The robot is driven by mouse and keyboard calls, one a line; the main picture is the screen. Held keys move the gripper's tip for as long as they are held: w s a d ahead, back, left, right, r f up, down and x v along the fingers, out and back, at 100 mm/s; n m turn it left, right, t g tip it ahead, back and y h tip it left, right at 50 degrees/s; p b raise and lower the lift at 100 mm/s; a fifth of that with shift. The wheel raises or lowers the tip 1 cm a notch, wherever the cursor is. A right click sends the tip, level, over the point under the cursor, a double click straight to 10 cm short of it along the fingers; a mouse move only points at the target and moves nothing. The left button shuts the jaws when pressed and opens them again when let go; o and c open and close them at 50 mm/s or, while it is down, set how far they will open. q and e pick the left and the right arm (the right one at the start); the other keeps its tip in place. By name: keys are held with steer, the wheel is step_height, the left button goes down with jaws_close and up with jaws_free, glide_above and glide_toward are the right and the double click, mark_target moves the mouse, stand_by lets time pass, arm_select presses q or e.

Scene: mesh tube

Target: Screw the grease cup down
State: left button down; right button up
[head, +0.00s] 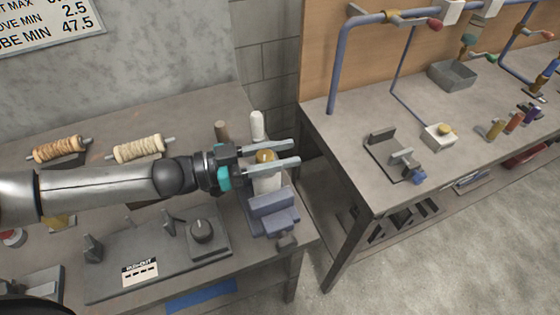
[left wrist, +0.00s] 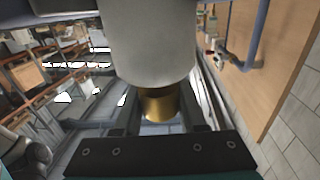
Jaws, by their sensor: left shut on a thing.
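The brass grease cup (head: 265,156) shows between the two fingers of my left gripper (head: 285,154), at the right end of the left bench. My left gripper is shut on it, with a finger on either side. A pale body (head: 267,184) is directly below the cup, above a blue-grey vise (head: 272,210). In the left wrist view the brass cup (left wrist: 160,103) meets a large pale cylinder (left wrist: 147,45). The fingers hide part of the cup, and its thread does not show. My right gripper is not in view.
A white bottle-like piece (head: 257,126) and a brown peg (head: 222,131) stand just behind the gripper. A plate with a black knob (head: 202,231) is in front. Rope spools (head: 138,148) lie at the back left. A gap separates the right bench (head: 350,185).

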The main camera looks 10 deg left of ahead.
arm_select(q)
steer(key=s+m+g+y+b, duration=0.1)
steer(key=m+g+b, duration=0.2)
steer(key=g, duration=0.3)
steer(key=s+m+g+b, duration=0.1)
steer(key=m+g+b, duration=0.3)
steer(key=m+g, duration=0.2)
steer(key=s+m+g+y+b, duration=0.1)
steer(key=m+g+b, duration=0.3)
steer(key=g, duration=0.4)
steer(key=shift+s+a+m+y, duration=0.2)
steer(key=shift+s+m+y, duration=0.1)
steer(key=shift+m, duration=0.1)
steer(key=shift+r+g, duration=0.1)
steer(key=shift+g, duration=0.3)
steer(key=c, duration=0.9)
jaws_free()
steer(key=o, duration=0.4)
steer(key=shift+o, duration=0.2)
